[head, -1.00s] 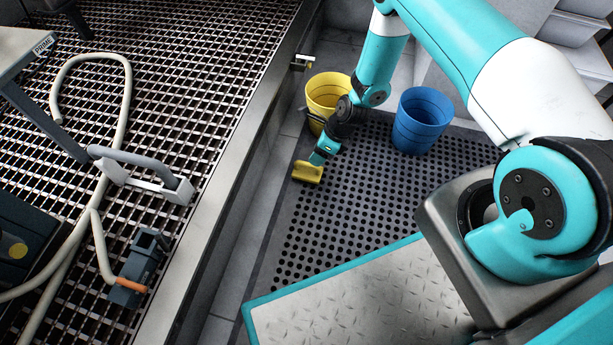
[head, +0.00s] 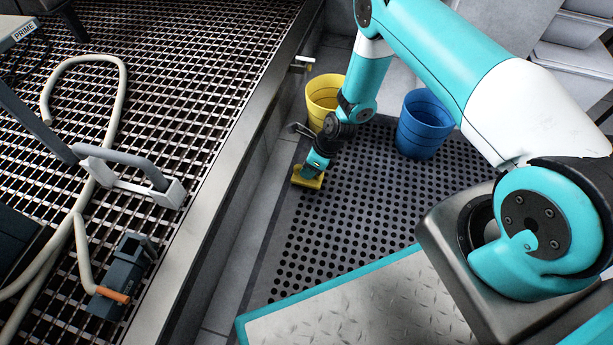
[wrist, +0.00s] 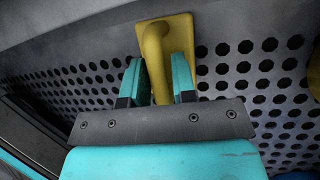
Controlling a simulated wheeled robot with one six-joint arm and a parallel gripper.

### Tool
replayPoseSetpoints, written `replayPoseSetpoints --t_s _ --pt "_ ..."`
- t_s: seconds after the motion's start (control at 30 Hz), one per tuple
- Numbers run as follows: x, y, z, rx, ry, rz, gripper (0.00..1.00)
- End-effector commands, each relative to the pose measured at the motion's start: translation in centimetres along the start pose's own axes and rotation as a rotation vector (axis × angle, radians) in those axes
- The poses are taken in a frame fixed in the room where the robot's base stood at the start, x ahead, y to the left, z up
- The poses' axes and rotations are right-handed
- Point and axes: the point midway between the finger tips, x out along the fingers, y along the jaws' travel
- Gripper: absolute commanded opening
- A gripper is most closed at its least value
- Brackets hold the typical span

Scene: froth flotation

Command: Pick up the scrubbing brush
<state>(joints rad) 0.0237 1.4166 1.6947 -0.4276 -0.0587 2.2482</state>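The scrubbing brush is yellow, with a flat block and a raised handle. In the head view the brush (head: 304,182) lies on the black perforated mat, near the mat's left edge. In the wrist view the brush's handle (wrist: 157,60) runs down between the two teal fingers of my gripper (wrist: 159,80). The fingers stand on either side of the handle. A gap shows beside it, so the gripper looks open around it. In the head view my gripper (head: 312,170) is right at the brush and hides part of it.
A yellow bucket (head: 323,95) stands just behind my wrist, and a blue bucket (head: 425,122) stands to its right. A raised metal grating (head: 190,75) with a hose lies to the left.

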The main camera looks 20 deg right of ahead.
Motion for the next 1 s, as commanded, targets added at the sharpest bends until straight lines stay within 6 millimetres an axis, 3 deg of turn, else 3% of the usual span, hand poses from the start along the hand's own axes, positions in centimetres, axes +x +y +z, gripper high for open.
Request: replayPoseSetpoints --t_s 0.03,0.1,0.57,0.77,1.0 --pt "0.0 0.0 0.0 0.0 0.0 0.0 0.14" --pt "0.0 0.0 0.0 0.0 0.0 0.0 0.0" --pt "-1.0 0.2 0.4 0.0 -0.001 -0.001 0.0" --pt "-4.4 0.9 1.8 -0.001 -0.001 -0.001 0.0" --pt "-11.0 2.3 4.6 -0.001 -0.002 -0.002 0.0"
